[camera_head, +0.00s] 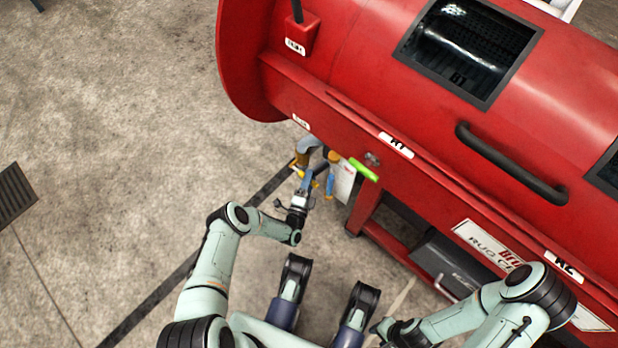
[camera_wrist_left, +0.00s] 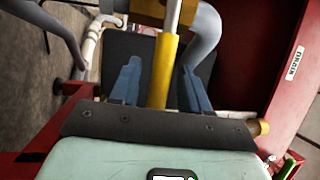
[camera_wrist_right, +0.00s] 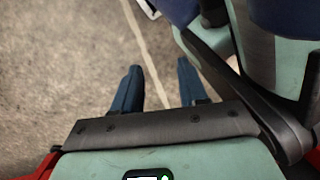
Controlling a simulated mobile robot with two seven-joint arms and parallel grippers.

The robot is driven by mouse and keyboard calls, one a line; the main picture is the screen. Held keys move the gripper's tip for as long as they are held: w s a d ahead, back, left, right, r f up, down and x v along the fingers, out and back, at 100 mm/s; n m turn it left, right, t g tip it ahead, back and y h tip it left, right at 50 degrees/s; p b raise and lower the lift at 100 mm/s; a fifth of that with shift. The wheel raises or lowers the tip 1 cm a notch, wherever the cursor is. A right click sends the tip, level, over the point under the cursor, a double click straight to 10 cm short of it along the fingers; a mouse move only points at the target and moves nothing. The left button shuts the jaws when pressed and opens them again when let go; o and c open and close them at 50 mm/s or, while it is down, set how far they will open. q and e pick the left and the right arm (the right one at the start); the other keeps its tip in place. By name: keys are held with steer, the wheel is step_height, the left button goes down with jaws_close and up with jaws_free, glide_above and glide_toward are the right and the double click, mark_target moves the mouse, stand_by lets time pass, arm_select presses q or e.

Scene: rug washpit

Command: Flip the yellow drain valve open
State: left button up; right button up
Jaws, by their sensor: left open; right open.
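The yellow drain valve's handle (camera_wrist_left: 165,70) is upright in the left wrist view, a yellow grip on a pale metal stem, beside a grey curved pipe. My left gripper (camera_head: 306,180) is open beneath the drum's left end. Its blue fingers (camera_wrist_left: 158,82) appear on either side of the yellow grip in the left wrist view, with gaps at both sides; depth is hard to judge. In the head view the valve area (camera_head: 300,160) shows small and partly covered. My right gripper (camera_wrist_right: 158,86) is open and empty above bare floor in the right wrist view.
The red drum machine (camera_head: 350,60) fills the upper right. A bright green handle (camera_head: 363,169) sits right of the valve. A white DRAIN label (camera_wrist_left: 295,62) is on the red frame. A floor grate (camera_head: 15,195) lies far left.

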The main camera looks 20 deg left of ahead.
arm_select(q)
jaws_close()
step_height(320, 180, up, 3)
steer(key=n+g+p, duration=0.1)
steer(key=n+p, duration=0.2)
steer(key=p, duration=0.1)
steer(key=shift+w+a+y+p, duration=0.1)
steer(key=shift+a+y+p, duration=0.05)
steer(key=shift+y+p, duration=0.15)
steer(key=r+n+p, duration=0.1)
steer(key=a+n+g+p, duration=0.1)
steer(key=n, duration=0.1)
steer(key=shift+w+r, duration=0.15)
steer(key=shift+r, duration=0.2)
steer(key=shift+w+a+r+n+g+p, duration=0.1)
steer(key=shift+a+r+n+g+p, duration=0.1)
steer(key=shift+n+g+p, duration=0.25)
arm_select(e)
steer(key=w+a+r+n+t, duration=0.1)
steer(key=w+r+t, duration=0.3)
steer(key=w+r, duration=0.6)
steer(key=shift+w+a+r, duration=0.15)
steer(key=shift+w+a, duration=0.3)
steer(key=shift+a, duration=0.35)
arm_select(q)
jaws_free()
steer(key=shift+d, duration=0.1)
